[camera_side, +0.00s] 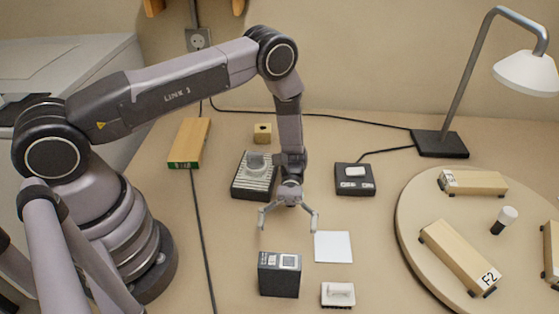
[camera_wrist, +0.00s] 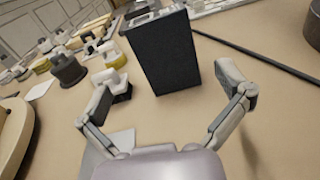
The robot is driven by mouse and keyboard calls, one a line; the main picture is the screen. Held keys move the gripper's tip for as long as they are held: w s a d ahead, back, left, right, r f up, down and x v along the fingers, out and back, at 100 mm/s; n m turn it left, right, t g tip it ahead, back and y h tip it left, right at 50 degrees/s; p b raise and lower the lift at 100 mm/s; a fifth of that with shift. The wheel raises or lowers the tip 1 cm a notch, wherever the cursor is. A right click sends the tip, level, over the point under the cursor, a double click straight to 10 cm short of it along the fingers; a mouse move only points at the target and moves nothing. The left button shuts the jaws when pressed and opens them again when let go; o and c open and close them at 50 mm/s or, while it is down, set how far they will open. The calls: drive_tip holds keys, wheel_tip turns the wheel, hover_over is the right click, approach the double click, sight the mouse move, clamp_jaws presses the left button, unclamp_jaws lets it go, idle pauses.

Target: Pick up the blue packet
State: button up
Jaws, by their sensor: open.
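A dark, slate-coloured upright packet (camera_side: 279,278) with a pale label on its top stands on the bench in front of my gripper (camera_side: 288,226). It looks nearly black, and its blue is hard to tell; no other packet that is clearly blue shows. In the wrist view the packet (camera_wrist: 163,55) stands beyond the fingertips of my gripper (camera_wrist: 167,97), roughly between their lines. My gripper is open, its two fingers spread and empty, apart from the packet.
A flat white square (camera_side: 333,247) and a small white block (camera_side: 338,294) lie right of the packet. A round wooden board (camera_side: 415,225) with several wooden blocks is at right. A ribbed dark box (camera_side: 253,183) and a small dark device (camera_side: 354,187) stand behind. A cable (camera_side: 204,250) runs left.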

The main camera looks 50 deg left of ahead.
sight(280, 277)
drive_tip(key=f, duration=0.1)
drive_tip(key=s, duration=0.1)
drive_tip(key=f+n+h, duration=0.1)
drive_tip(key=shift+s+d+f, duration=0.2)
drive_tip(key=shift+d+f, duration=0.1)
drive_tip(key=shift+f, duration=0.05)
drive_tip(key=shift+s+d+f, duration=0.15)
drive_tip(key=shift+s+d, duration=0.1)
drive_tip(key=shift+s, duration=0.05)
drive_tip(key=x, duration=0.6)
drive_tip(key=shift+s+d, duration=0.25)
drive_tip(key=shift+s, duration=0.05)
drive_tip(key=c, duration=1)
drive_tip(key=shift+r, duration=0.3)
drive_tip(key=shift+c, duration=0.2)
